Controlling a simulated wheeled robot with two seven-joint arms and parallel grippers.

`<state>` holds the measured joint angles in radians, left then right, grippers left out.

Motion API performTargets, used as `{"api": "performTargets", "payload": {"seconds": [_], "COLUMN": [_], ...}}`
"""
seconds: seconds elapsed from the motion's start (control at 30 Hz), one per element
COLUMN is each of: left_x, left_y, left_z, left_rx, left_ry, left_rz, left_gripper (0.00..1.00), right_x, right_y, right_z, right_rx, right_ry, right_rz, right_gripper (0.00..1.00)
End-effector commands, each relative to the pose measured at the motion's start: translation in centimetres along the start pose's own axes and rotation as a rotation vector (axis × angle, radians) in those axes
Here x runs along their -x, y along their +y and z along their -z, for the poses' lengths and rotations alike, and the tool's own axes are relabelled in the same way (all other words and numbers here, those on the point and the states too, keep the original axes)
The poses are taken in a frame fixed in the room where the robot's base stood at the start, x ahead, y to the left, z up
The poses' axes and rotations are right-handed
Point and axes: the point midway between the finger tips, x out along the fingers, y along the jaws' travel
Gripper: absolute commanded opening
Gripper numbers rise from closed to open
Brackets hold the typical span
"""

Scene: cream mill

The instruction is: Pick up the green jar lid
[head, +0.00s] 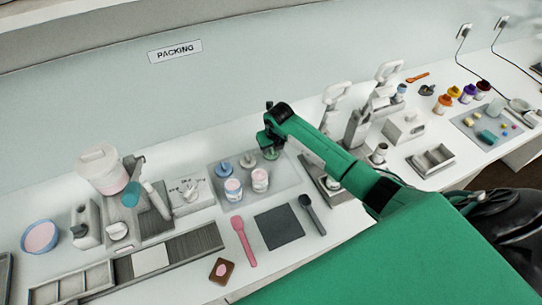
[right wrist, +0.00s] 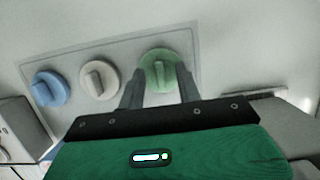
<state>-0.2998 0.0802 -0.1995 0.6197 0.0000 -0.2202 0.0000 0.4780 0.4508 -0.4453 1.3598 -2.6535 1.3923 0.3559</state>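The green jar lid (head: 271,155) lies at the back right of a pale grey tray (head: 292,180). It also shows in the right wrist view (right wrist: 158,62) as a round disc with a raised grip bar. My right gripper (head: 268,142) reaches over the lid from the right. In the right wrist view its two dark fingers (right wrist: 160,88) are apart, one on either side of the lid's grip bar, with a gap visible between bar and fingers. The fingers hide parts of the lid's near edge. My left gripper is not in view.
A blue lid (right wrist: 50,88) and a white lid (right wrist: 100,79) lie in a row left of the green one. Two pink-filled jars (head: 233,189) stand in front of them on the tray. A white dispenser (head: 333,97) stands behind my right arm.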

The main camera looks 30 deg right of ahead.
Motion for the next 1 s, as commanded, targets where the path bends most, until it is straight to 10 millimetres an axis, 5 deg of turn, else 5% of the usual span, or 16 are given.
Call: {"api": "performTargets", "payload": {"seconds": [0.27, 0.43, 1.0], "left_x": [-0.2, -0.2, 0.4], "left_y": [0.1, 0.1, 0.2], "left_z": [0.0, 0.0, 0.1], "left_rx": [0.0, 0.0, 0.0], "left_ry": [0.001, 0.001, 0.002], "left_rz": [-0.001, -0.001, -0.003], "left_gripper": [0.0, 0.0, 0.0], "right_x": [-0.3, -0.3, 1.1], "right_y": [0.0, 0.0, -1.1], "right_z": [0.0, 0.0, -0.9], "right_rx": [0.0, 0.001, 0.0], "right_ry": [0.0, 0.0, -0.002], "right_rz": [0.001, 0.001, 0.003], "right_gripper": [0.33, 0.0, 0.0]}}
